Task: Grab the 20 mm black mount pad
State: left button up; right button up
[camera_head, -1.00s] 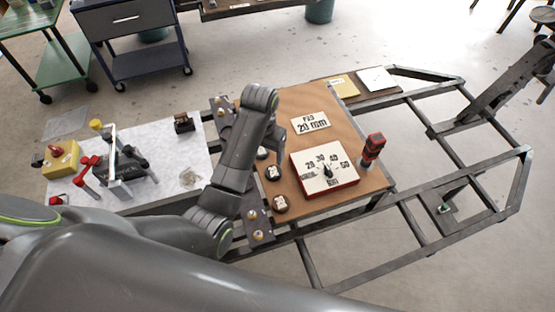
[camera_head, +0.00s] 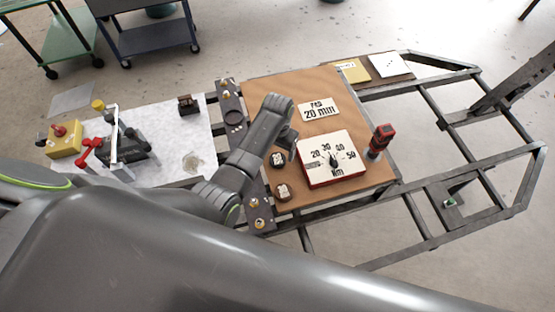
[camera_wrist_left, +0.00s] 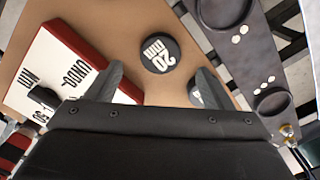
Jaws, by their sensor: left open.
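The 20 mm black mount pad (camera_wrist_left: 160,53) is a round disc with white "20 mm" lettering, lying flat on the brown board. In the left wrist view it sits just beyond and between the fingertips of my left gripper (camera_wrist_left: 157,80), which is open and empty. Another black pad (camera_wrist_left: 195,92) is partly hidden behind the right-hand finger. In the head view my left gripper (camera_head: 286,137) hangs over the board, and two black pads (camera_head: 277,159) (camera_head: 283,192) show below it. Their lettering is too small to read there. My right gripper is not in view.
A dial box (camera_head: 331,180) with a red base and a red-and-black tool (camera_head: 380,140) stand on the board (camera_head: 345,97). A "20 mm" card (camera_head: 319,109) lies behind. A dark metal plate (camera_head: 232,139) with round recesses runs along the board's left edge.

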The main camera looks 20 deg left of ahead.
aim_at(278, 159)
pick_arm(q)
notch_tip(278, 159, down, 4)
jog(key=shift+f, duration=0.55)
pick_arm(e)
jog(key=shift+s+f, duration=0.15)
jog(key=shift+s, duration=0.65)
